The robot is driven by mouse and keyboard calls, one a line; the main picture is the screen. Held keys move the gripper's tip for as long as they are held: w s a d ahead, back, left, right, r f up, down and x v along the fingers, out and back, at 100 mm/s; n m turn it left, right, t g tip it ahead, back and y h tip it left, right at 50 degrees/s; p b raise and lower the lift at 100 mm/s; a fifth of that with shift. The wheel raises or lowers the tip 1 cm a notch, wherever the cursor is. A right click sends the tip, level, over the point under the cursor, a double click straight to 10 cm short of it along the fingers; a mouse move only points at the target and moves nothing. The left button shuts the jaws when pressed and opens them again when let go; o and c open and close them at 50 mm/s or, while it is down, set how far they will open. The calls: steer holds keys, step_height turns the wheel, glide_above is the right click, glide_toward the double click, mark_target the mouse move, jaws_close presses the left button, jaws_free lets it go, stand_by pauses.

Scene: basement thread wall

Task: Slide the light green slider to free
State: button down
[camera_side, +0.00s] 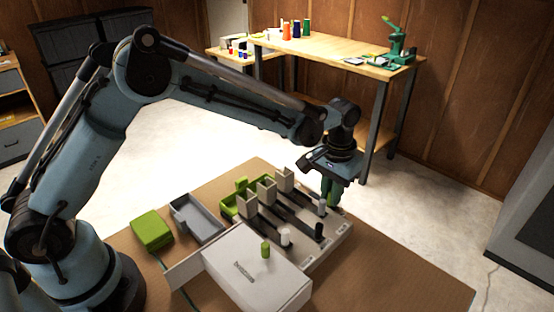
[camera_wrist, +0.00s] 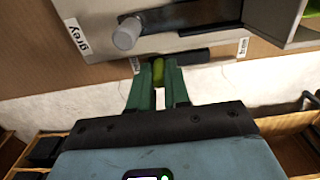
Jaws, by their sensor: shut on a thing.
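The light green slider's knob (camera_wrist: 158,72) shows between the dark green fingers of my gripper (camera_wrist: 158,90) in the wrist view. My gripper is shut on it, at the label end of a short dark slot (camera_wrist: 190,56). In the side view my gripper (camera_side: 331,194) points down at the far right edge of the slider panel (camera_side: 336,234), and its fingers hide the knob. A small label (camera_wrist: 244,46) near the slots' other end is too small to read surely.
White (camera_side: 285,237) and black (camera_side: 319,231) knobs stand in nearby slots. A grey tray (camera_side: 198,218) and green box (camera_side: 152,231) lie left. Upright grey blocks (camera_side: 266,190) stand at the panel's back.

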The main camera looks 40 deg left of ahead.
mark_target(319, 198)
steer(key=shift+a, duration=1.5)
steer(key=c, duration=1.1)
jaws_free()
steer(key=shift+r, duration=3)
steer(key=shift+r, duration=2)
